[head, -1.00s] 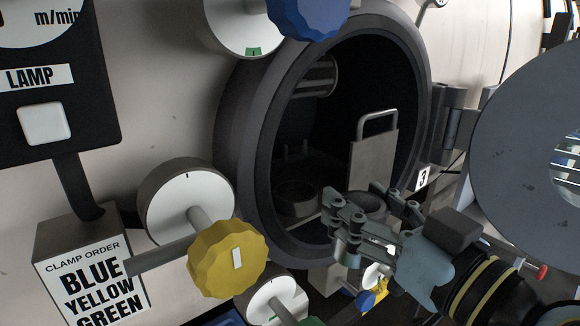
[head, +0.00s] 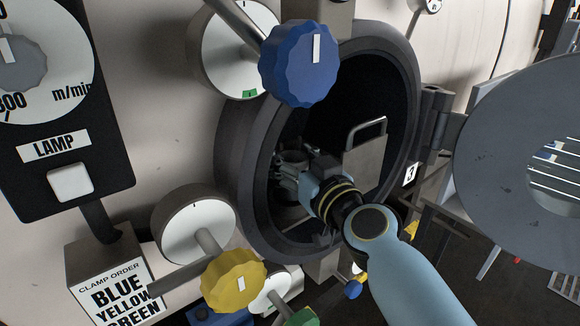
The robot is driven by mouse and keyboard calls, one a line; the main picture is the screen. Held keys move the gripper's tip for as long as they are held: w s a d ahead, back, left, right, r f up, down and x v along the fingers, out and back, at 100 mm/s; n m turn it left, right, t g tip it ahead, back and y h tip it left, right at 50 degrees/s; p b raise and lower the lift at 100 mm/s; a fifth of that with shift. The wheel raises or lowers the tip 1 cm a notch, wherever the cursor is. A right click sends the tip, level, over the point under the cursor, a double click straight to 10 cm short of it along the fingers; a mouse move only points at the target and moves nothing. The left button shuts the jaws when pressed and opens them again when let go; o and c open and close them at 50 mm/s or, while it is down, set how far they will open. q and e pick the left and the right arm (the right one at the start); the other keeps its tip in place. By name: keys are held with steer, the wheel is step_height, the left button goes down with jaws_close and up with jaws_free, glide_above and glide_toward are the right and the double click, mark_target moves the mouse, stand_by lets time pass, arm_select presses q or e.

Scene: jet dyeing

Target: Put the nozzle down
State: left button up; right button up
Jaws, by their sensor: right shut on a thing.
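My right gripper (head: 286,176) is inside the round dark port (head: 232,150) of the machine, reaching in from the lower right. It is shut on the nozzle (head: 292,156), a dark grey ring-like piece seen small and dim at the fingers. My gripper and wrist hide much of the nozzle and the floor below it. I cannot tell whether the nozzle touches anything under it. My left gripper is not in view.
A grey plate with a handle (head: 366,158) stands inside the port, just right of my wrist. The round door (head: 500,150) hangs open at right. Blue (head: 298,65) and yellow (head: 232,278) clamp knobs stick out left of the opening.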

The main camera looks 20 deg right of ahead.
steer(key=shift+w+r, duration=0.15)
steer(key=shift+w, duration=0.25)
steer(key=f+b, duration=0.3)
steer(key=f, duration=0.1)
steer(key=shift+s+a, duration=0.15)
steer(key=shift+s, duration=0.2)
steer(key=shift+c, duration=0.3)
steer(key=shift+s, duration=0.2)
steer(key=o, duration=1.2)
steer(key=shift+o, duration=1.4)
steer(key=shift+a, duration=0.1)
steer(key=shift+o, duration=0.8)
steer(key=shift+w+f, duration=0.1)
steer(key=shift+w, duration=0.4)
steer(key=shift+s+r, duration=0.1)
steer(key=shift+r, duration=0.1)
